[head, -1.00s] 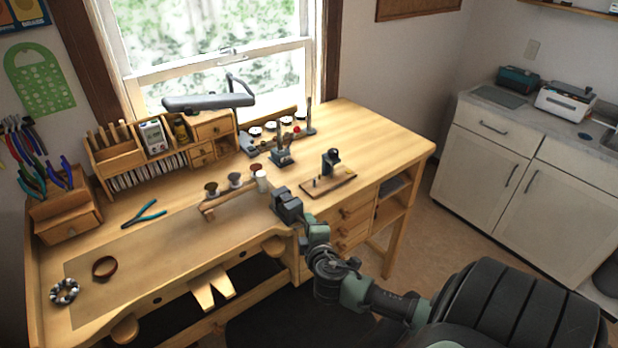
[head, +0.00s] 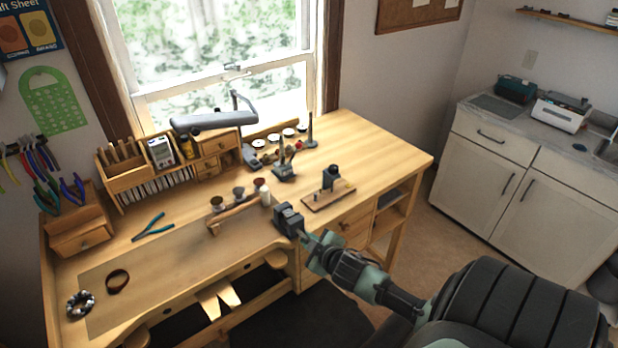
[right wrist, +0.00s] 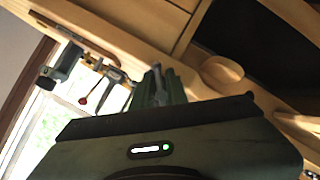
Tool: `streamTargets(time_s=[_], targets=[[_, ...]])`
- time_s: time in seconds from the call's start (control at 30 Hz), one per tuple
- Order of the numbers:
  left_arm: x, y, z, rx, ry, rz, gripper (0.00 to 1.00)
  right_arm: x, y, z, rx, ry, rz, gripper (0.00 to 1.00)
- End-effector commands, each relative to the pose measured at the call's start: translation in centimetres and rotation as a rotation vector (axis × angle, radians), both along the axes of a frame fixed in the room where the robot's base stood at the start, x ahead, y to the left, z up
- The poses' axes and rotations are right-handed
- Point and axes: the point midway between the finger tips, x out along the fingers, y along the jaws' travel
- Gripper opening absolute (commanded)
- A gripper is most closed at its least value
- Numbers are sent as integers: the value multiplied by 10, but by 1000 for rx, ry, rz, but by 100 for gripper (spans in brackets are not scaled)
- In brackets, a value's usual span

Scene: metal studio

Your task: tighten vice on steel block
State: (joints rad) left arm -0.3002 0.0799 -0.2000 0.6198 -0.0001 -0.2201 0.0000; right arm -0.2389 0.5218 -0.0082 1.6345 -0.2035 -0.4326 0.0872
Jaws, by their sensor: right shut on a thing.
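The dark grey vice (head: 288,219) is fixed at the front edge of the wooden workbench. My right gripper (head: 312,240) is at the near side of the vice, its forearm reaching in from the lower right. Its fingers are shut on what appears to be the vice handle, which the gripper mostly hides. In the right wrist view, the greenish fingers (right wrist: 158,88) are close together, and what lies between them is hard to see. The steel block cannot be made out between the jaws. My left gripper is not in view.
A small wooden stand (head: 328,192) with a dark tool lies right of the vice. A wooden rack (head: 238,212) with small pots stands to its left. The right rear bench top is clear.

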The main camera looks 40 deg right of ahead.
Motion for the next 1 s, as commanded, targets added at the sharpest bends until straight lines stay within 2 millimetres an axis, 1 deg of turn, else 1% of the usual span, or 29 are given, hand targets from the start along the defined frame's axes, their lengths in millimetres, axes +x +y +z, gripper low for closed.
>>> streamTargets(time_s=[0.5, 0.53, 0.6, 0.9, 1.0], targets=[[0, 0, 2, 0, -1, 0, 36, 0, -1, 0, 17, -2, 0, 0], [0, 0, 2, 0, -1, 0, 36, 0, -1, 0, 17, -2, 0, 17], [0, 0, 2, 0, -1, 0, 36, 0, -1, 0, 17, -2, 0, 34], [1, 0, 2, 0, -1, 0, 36, 0, 0, 0, 18, -2, 1, 34], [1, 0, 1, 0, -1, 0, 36, -4, 1, 1, 19, -2, 1, 34]])
